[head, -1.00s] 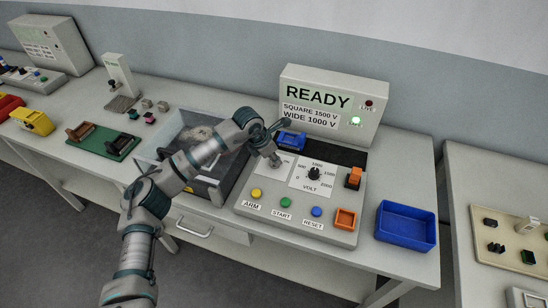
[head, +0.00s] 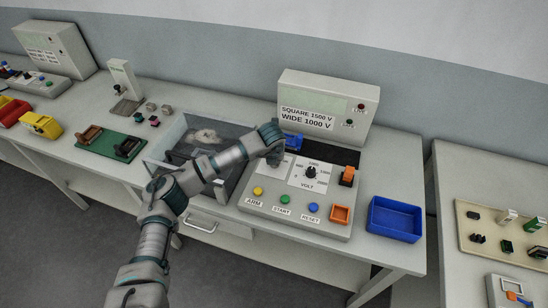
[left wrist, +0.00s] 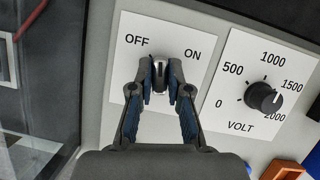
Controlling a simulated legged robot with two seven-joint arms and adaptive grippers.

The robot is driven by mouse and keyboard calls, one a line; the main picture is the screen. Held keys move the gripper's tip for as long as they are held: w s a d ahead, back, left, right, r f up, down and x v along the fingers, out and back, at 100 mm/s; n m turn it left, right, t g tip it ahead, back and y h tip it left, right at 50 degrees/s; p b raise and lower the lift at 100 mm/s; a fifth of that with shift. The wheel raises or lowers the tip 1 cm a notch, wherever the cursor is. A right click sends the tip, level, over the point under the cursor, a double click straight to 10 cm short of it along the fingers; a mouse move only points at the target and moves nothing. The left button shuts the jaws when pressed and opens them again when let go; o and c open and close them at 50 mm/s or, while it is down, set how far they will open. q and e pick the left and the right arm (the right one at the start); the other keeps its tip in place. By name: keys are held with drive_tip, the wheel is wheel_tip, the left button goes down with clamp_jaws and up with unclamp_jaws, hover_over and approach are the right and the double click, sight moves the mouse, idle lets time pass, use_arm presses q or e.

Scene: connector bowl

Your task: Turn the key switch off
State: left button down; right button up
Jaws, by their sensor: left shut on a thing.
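The key switch (left wrist: 159,76) sits on a white plate with OFF and ON labels on the grey control panel. My left gripper (left wrist: 160,72) is shut on its key, one finger on each side. In the left wrist view the key stands below and between the two labels; its exact setting is partly hidden by the fingers. In the head view my left gripper (head: 273,157) covers the switch. The display box (head: 328,106) behind the panel has a blank upper screen, and its lamps look dark. My right gripper is not in view.
The VOLT knob (left wrist: 263,97) is close to the right of the gripper. Yellow (head: 257,191), green (head: 285,199) and blue (head: 313,207) buttons line the panel front. A blue bin (head: 395,219) stands to the right, and a clear-walled box (head: 170,137) to the left.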

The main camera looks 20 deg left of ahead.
use_arm(q)
drive_tip(key=n, duration=0.1)
drive_tip(key=n+y, duration=0.1)
drive_tip(key=shift+s+d+f+n+g, duration=0.1)
drive_tip(key=shift+f+n+g, duration=0.05)
drive_tip(key=shift+n+g, duration=0.2)
drive_tip(key=shift+n+g+y+p, duration=0.4)
drive_tip(key=shift+n+y, duration=0.2)
drive_tip(key=shift+n, duration=1.25)
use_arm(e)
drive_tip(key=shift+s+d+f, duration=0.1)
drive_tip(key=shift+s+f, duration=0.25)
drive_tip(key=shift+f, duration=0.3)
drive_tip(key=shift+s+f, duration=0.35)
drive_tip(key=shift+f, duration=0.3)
use_arm(q)
drive_tip(key=shift+d+f, duration=0.1)
drive_tip(key=c, duration=1.1)
unclamp_jaws()
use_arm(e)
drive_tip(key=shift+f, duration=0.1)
use_arm(q)
drive_tip(key=shift+d+r, duration=0.1)
drive_tip(key=shift+r, duration=0.35)
drive_tip(key=v, duration=1.1)
drive_tip(key=shift+d, duration=0.1)
